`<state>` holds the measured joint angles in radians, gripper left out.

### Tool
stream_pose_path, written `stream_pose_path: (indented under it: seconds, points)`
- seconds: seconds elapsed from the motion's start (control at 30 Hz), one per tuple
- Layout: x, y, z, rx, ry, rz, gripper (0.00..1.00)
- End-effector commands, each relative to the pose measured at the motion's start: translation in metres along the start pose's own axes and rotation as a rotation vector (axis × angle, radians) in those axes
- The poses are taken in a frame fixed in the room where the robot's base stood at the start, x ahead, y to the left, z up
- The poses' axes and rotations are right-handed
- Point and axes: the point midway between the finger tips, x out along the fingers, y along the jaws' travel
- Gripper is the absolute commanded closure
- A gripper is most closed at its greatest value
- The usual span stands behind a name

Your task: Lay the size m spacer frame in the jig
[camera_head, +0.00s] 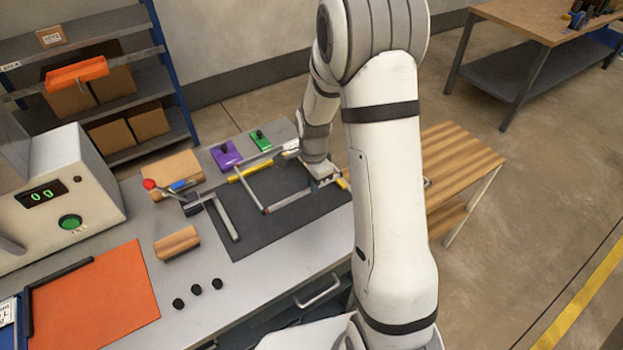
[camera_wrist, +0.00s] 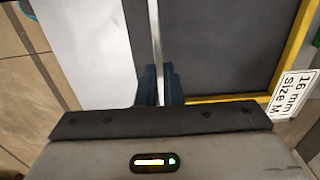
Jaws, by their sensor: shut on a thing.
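A thin silver spacer frame (camera_head: 250,190) is over the dark mat (camera_head: 278,232) on the bench. My gripper (camera_head: 322,182) is shut on its near bar, toward the right end. In the wrist view the silver bar (camera_wrist: 156,40) runs straight up from between the dark fingers (camera_wrist: 160,85). Yellow strips (camera_wrist: 295,45) form a corner at the mat's far and right sides. A label (camera_wrist: 293,93) reading "16 mm Size M" lies by that corner; I cannot tell what it is fixed to. I cannot tell whether the frame touches the mat.
A grey bar (camera_head: 222,215) lies left of the frame. Purple (camera_head: 226,155) and green (camera_head: 260,140) blocks stand behind it. A red-knobbed lever (camera_head: 165,188), wooden block (camera_head: 177,243) and several black knobs (camera_head: 197,289) are left. An orange mat (camera_head: 95,300) lies at front left.

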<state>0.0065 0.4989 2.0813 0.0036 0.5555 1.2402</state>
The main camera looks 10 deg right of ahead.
Motion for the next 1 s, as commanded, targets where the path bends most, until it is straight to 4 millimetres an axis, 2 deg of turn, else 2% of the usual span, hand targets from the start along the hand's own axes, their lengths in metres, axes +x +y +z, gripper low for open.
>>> stream_pose_path:
  seconds: [0.03, 0.3, 0.5, 1.0]
  points:
    - [0.011, 0.001, 0.000, 0.001, -0.001, 0.002, 1.00]
    - [0.044, 0.001, -0.001, 0.003, 0.000, 0.001, 1.00]
    - [0.062, 0.001, -0.002, 0.004, 0.000, 0.001, 1.00]
    - [0.064, 0.001, -0.002, 0.005, 0.000, 0.000, 1.00]
